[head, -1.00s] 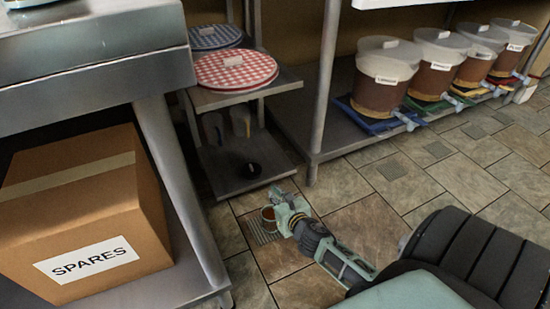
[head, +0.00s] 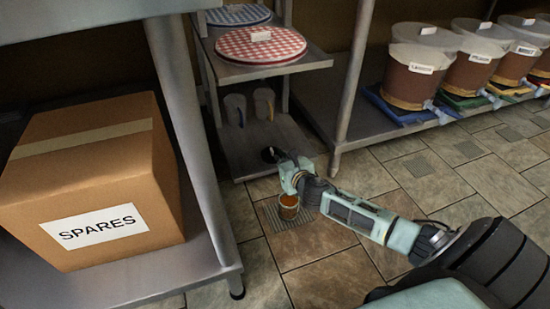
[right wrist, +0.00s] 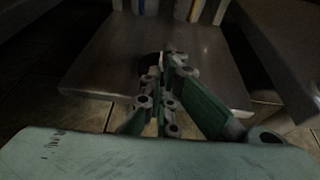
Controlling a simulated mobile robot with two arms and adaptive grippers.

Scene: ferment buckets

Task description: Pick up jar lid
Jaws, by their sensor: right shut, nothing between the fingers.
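The jar lid seems to be the small black round thing (head: 267,155) on the low shelf at the front of the small rack. It shows in the right wrist view as a dark round shape (right wrist: 148,60), partly hidden behind my fingers. My right gripper (head: 280,160) reaches over the shelf's front edge, with its fingertips (right wrist: 172,56) close to the lid. Its fingers are together with nothing between them. I cannot tell whether they touch the lid. A jar with orange-brown contents (head: 289,206) stands on the floor grate below my right gripper. My left gripper is not in view.
Two clear containers (head: 250,104) stand at the back of the low shelf (head: 240,150). Checkered round covers (head: 262,50) lie on the shelves above. A SPARES box (head: 90,180) fills the left shelf. Lidded buckets (head: 414,75) line the right rack, whose leg (head: 352,90) stands near my arm.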

